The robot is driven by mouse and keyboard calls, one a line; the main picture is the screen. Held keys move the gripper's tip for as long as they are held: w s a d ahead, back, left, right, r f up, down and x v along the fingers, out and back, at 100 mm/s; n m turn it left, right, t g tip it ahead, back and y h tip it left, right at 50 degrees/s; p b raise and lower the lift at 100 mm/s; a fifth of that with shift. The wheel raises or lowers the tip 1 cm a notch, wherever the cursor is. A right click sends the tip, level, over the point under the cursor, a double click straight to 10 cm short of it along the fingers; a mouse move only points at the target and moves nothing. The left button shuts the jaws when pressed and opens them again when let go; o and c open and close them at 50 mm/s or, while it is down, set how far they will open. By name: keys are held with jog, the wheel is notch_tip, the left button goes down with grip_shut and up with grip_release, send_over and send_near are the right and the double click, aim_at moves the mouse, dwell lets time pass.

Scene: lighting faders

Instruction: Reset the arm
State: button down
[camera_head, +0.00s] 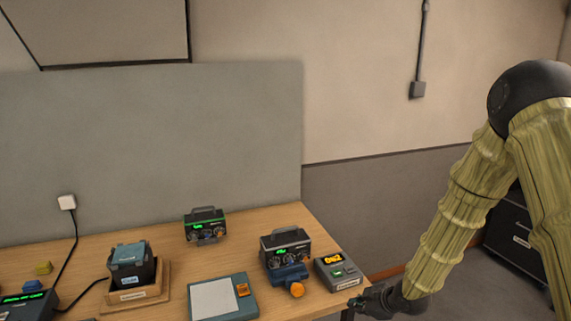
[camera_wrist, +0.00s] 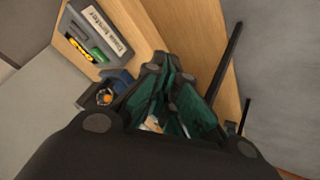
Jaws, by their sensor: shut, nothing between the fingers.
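My gripper (camera_head: 357,302) is at the lower right of the head view, by the right front corner of the wooden table (camera_head: 318,234). It is shut and empty. In the wrist view my gripper (camera_wrist: 160,68) shows dark fingers with green inner faces, over the table's edge. My arm, in a yellow-green ribbed sleeve, comes down from the right.
A black device on a blue clamp with an orange knob (camera_head: 297,290) stands left of the grey box. Farther left are a similar device (camera_head: 206,225), a flat blue-grey pad (camera_head: 215,299) and a black block on a wooden stand (camera_head: 150,294). Open floor lies right of the table.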

jog(key=s+a+f+m+g+h+b, duration=0.1)
jog(key=s+f+m+g+b, duration=0.35)
jog(key=s+f, duration=1.2)
jog(key=s+d+f+m+g+h, duration=0.1)
jog(key=s+f+m, duration=0.3)
jog(key=s, duration=0.9)
jog(key=s+d+f+m+g+h+p, duration=0.1)
jog(key=s+f+m, duration=0.4)
jog(key=s, duration=0.9)
jog(key=shift+s+f+h, duration=0.15)
jog(key=shift+s+h, duration=0.1)
jog(key=shift+h, duration=0.45)
